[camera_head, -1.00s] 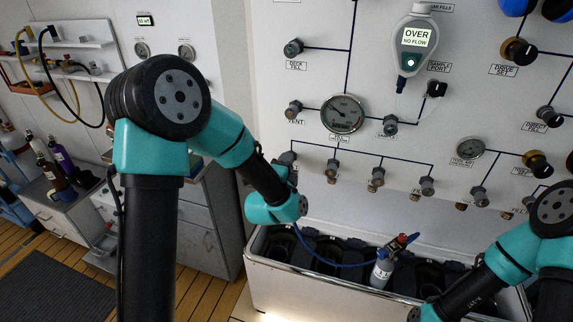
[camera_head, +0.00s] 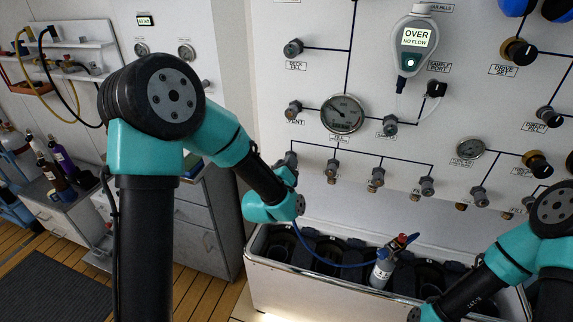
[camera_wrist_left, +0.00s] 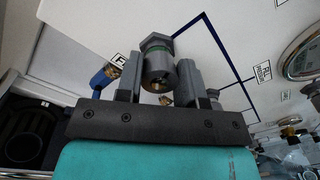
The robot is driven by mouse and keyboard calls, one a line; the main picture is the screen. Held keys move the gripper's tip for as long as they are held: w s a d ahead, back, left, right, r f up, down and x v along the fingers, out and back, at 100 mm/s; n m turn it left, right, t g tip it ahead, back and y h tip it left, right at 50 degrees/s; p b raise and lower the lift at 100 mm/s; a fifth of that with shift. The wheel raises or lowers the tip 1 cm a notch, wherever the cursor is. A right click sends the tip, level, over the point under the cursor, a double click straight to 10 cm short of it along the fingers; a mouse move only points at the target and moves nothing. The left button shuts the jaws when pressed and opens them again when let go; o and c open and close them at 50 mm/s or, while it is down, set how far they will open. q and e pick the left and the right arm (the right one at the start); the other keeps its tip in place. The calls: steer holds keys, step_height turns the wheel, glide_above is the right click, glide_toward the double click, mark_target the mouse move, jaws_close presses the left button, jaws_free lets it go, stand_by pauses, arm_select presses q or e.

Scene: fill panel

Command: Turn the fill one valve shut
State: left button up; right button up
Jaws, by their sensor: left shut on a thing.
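The fill one valve (camera_wrist_left: 159,72) is a grey round knob with a green ring, at the left end of the lower valve row on the panel. In the left wrist view it sits between the two fingers of my left gripper (camera_wrist_left: 158,82), which is shut on it. In the head view my left wrist hides most of the gripper, and only the top of the valve shows (camera_head: 288,158). The label beside the valve is partly covered. My right arm shows at the lower right, but its gripper is outside the frame.
A blue hose (camera_head: 330,264) runs from below the left wrist to a small cylinder (camera_head: 383,270) in the white trough (camera_head: 300,276). Other fill valves (camera_head: 427,186) stand to the right. The handheld meter (camera_head: 415,45) reads "OVER NO FLOW".

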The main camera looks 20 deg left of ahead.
arm_select(q)
steer(key=shift+m, duration=0.8)
steer(key=o, duration=0.9)
steer(key=shift+s, duration=0.1)
